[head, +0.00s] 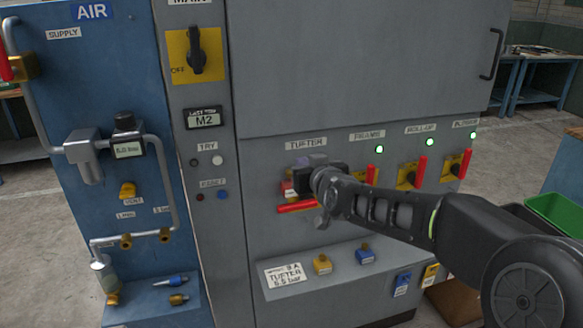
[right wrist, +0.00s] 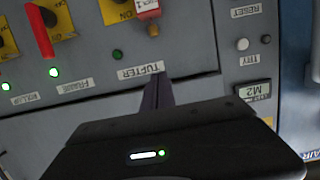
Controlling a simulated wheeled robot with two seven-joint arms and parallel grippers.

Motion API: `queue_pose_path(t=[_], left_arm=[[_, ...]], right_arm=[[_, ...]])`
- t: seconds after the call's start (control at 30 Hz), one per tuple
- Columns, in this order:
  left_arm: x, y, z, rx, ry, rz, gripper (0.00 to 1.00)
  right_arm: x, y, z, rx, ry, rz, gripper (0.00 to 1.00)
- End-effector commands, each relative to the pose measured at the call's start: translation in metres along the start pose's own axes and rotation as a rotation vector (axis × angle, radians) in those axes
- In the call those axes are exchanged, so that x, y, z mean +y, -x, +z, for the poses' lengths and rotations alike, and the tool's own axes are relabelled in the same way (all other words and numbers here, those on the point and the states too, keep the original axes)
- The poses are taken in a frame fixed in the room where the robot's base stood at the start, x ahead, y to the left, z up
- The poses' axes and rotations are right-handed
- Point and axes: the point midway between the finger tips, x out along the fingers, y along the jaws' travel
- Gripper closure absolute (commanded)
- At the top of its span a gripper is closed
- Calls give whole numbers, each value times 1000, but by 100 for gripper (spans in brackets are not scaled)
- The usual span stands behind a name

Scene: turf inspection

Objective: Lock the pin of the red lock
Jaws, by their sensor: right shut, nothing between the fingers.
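The red lock (head: 287,186) is a small red piece with a pale band at the tufter switch, left of my right gripper and partly hidden by it. In the right wrist view a red lock body with a white label (right wrist: 148,9) shows at the top edge, cut off, with a brass-coloured piece at its lower end. The tufter's red handle (head: 297,207) lies horizontal. My right gripper (head: 308,168) is shut and empty in front of the tufter switch. In the wrist view its fingers (right wrist: 160,82) overlap the TUFTER label, apart from the lock in the picture. The pin's state is unclear.
Other switches with upright red handles (head: 421,171) stand to the right, under lit green lamps. A yellow lock (head: 323,265) and a blue lock (head: 366,256) sit on the ledge below. The blue air panel (head: 115,190) with pipes is at left; a green bin (head: 556,212) is at right.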

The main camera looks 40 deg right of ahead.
Motion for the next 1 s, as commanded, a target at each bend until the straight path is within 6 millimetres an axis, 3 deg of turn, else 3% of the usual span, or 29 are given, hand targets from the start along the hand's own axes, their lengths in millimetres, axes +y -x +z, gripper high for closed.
queue_pose_path(t=[0.17, 0.37, 0.77, 1.0], left_arm=[[0, 1, -1, 1, 0, 0, 71], [2, 5, 0, 1, 0, 0, 71], [10, 24, 0, 0, 0, 0, 71], [11, 29, 0, -2, 1, -2, 71]], right_arm=[[0, -3, 0, -1, -1, 0, 100], [-1, -22, 0, -4, -2, -1, 100], [0, -98, 0, -4, -2, 0, 100], [0, -108, 31, -4, -2, 0, 100]])
